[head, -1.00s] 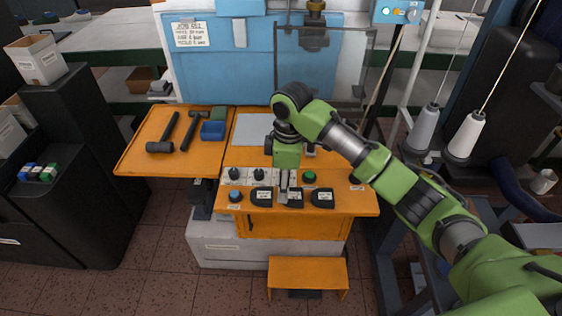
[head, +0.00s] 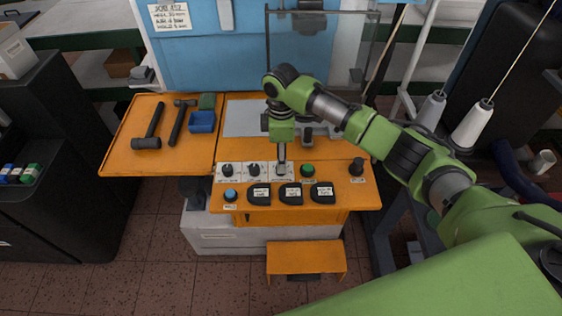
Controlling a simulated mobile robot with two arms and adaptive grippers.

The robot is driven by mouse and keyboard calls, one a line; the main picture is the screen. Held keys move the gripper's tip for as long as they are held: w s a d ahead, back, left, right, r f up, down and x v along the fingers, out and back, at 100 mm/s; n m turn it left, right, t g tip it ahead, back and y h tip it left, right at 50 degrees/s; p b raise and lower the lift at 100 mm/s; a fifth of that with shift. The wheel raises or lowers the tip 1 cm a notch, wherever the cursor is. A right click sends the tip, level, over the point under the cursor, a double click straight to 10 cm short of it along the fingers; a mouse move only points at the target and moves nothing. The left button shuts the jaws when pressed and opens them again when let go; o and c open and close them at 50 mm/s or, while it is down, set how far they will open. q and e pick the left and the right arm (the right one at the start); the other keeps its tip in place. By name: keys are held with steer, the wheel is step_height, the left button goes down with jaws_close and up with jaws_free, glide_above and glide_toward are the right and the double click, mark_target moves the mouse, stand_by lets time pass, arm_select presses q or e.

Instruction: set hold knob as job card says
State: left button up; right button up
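The orange machine's front panel carries a row of three black knobs on white plates: a left knob (head: 227,170), a middle knob (head: 254,169) and a right knob (head: 281,170). Their labels are too small to read. My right gripper (head: 282,157) points down at the right knob and partly hides it; I cannot tell whether the fingers grip it or are just above it. The job card (head: 170,17) hangs on the blue panel at the upper left. Its last line seems to begin with HOLD, but its value is unclear. My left gripper is not in view.
A green button (head: 307,170), a blue button (head: 231,195), a black knob (head: 357,167) and several black labelled blocks (head: 290,194) surround the knobs. A clear guard (head: 320,60) stands behind.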

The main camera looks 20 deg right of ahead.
step_height(320, 180, down, 3)
steer(key=shift+f, duration=0.5)
steer(key=shift+c, duration=1)
steer(key=c, duration=0.9)
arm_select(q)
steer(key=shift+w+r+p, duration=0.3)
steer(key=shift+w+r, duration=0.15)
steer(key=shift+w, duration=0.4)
